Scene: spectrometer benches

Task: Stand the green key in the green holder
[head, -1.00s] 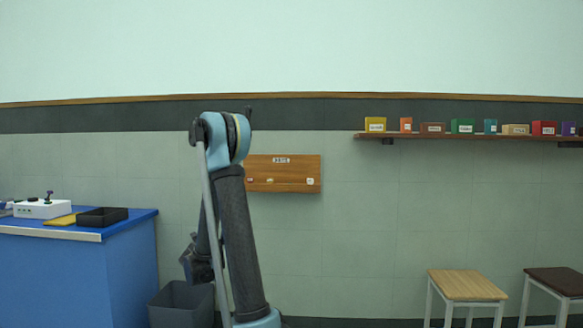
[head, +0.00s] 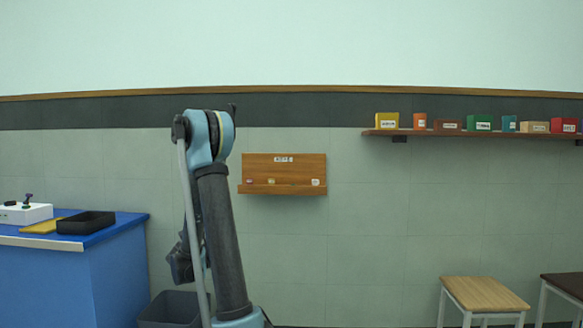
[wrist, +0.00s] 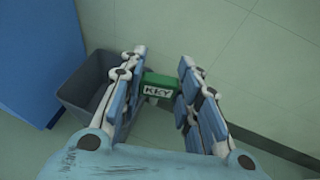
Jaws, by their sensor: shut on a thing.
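The green key (wrist: 158,86) is a green block with a white label reading "KEY" in the wrist view. It sits between the fingers of my gripper (wrist: 158,82), which is shut on it, above the floor and beside a grey bin. In the head view my gripper is mostly hidden behind my arm and the key does not show. A green box (head: 478,123) with a white label stands on the wall shelf; I cannot tell whether it is the green holder. No other green holder is visible.
A grey bin (head: 172,310) stands beside the blue bench (head: 120,270), which carries a black tray (head: 86,223). A wooden wall board (head: 284,170) holds small items. Several coloured boxes line the shelf (head: 470,135). Two stools stand at right, one with a pale top (head: 483,293).

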